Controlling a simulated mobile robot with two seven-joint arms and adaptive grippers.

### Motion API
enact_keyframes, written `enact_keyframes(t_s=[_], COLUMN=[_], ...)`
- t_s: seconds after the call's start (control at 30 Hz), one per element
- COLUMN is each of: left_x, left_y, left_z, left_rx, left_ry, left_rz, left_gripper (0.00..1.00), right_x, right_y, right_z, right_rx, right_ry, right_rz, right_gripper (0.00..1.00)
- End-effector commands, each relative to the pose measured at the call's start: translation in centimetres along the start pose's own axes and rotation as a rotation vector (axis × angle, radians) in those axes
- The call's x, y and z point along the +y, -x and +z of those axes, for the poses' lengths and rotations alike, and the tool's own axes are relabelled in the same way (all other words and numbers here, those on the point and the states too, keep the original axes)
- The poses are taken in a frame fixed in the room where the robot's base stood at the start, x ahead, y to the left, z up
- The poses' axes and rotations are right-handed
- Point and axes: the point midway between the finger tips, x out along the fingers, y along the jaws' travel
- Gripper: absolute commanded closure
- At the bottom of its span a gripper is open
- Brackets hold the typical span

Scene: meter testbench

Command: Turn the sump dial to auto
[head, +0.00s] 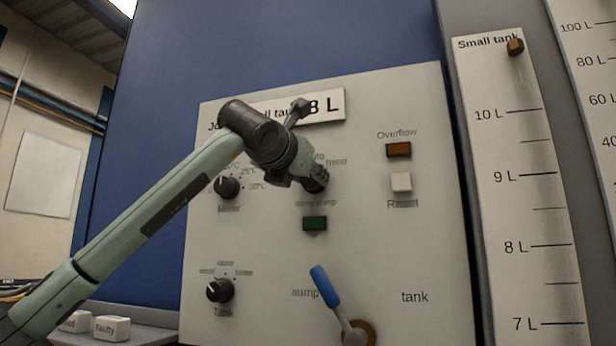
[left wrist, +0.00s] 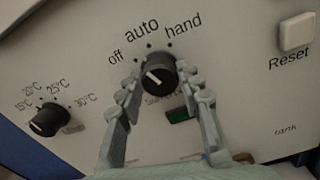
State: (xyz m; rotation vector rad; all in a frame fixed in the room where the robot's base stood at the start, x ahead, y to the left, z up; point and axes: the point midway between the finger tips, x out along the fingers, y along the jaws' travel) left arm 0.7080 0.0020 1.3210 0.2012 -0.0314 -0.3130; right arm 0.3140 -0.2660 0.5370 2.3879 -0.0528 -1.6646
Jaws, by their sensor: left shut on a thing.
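The sump dial (left wrist: 159,77) is a black round knob on the grey panel, with "off", "auto" and "hand" printed above it in the left wrist view. Its white mark points up and left, toward the "off" side. My left gripper (left wrist: 160,70) has one finger on each side of the knob and is shut on it. In the head view my left gripper (head: 312,176) is at the panel and covers most of the dial and its labels. My right gripper is not in view.
A mixer temperature knob (head: 228,187) is left of the dial, with a tank knob (head: 219,290) below it. A green button (head: 315,223) is just under the dial. A blue-handled lever (head: 325,287) sticks out lower down. The reset button (head: 401,182) is at right.

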Motion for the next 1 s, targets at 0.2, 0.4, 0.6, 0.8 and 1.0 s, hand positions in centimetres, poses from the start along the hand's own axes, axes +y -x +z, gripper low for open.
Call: enact_keyframes(t_s=[0.2,0.4,0.6,0.8,1.0], left_x=[0.10,0.10,0.06,0.03,0.02], left_y=[0.04,0.03,0.03,0.03,0.03], left_z=[0.12,0.15,0.14,0.14,0.15], left_rx=[-0.002,-0.003,-0.003,-0.003,-0.003], left_ry=[-0.172,-0.290,-0.358,-0.385,-0.388], left_rz=[0.002,0.003,0.002,0.002,0.002], left_gripper=[0.94,0.94,0.94,0.94,0.94], right_x=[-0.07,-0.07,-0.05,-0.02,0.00], right_y=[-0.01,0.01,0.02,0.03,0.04], right_z=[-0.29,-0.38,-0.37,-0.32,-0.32], right_rx=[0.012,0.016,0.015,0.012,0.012], right_ry=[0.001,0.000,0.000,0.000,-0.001], right_rz=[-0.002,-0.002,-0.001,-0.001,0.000], right_gripper=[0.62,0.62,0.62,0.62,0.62])
